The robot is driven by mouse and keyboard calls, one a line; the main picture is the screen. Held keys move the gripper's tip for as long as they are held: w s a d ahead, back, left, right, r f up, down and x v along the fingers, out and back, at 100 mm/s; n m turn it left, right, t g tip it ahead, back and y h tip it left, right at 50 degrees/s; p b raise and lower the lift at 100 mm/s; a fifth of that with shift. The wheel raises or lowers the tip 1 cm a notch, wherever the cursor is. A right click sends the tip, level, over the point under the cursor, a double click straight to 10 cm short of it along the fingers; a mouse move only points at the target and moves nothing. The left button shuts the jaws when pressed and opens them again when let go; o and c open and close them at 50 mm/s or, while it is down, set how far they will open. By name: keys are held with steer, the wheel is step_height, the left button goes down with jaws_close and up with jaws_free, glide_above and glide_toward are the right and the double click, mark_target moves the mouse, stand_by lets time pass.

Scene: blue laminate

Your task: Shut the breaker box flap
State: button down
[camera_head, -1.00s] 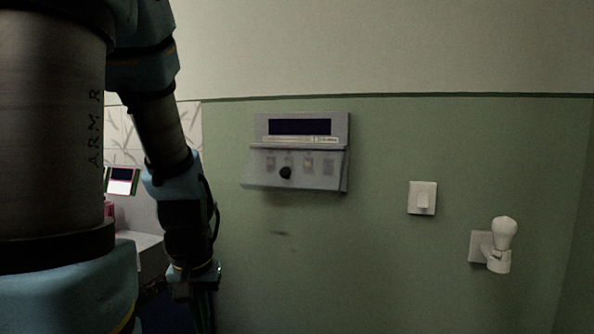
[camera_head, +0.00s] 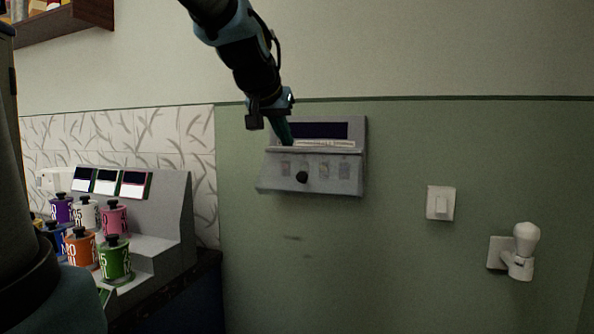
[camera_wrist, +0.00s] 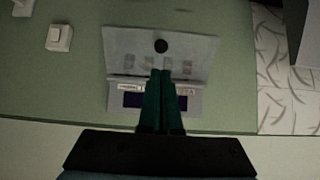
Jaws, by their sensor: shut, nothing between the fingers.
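The grey breaker box (camera_head: 358,130) is fixed to the green wall, with a dark display strip and a pale label on its upper part. Its flap (camera_head: 325,184) is a grey, see-through-looking panel over the lower part, with a round black knob and several small switches showing through. The flap slants outward toward its lower edge, so it stands partly open. In the wrist view the flap (camera_wrist: 130,45) appears upside down. My gripper (camera_head: 289,144) is shut and empty, with its tips in front of the flap's upper edge; I cannot tell whether they touch. The fingertips also show in the wrist view (camera_wrist: 166,73).
A white wall switch (camera_head: 440,203) and a white bulb on a wall socket (camera_head: 522,250) are to the right. At left, a stepped grey stand (camera_head: 172,215) holds several coloured, numbered canisters.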

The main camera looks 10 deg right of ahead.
steer(key=p, duration=0.3)
glide_above(303, 190)
steer(key=s+a, duration=0.2)
steer(key=s, duration=0.1)
steer(key=f, duration=0.8)
steer(key=shift+w+d+f, duration=0.15)
steer(key=shift+d+f, duration=0.1)
steer(key=shift+f, duration=0.15)
steer(key=shift+f+b, duration=0.15)
steer(key=shift+b, duration=0.15)
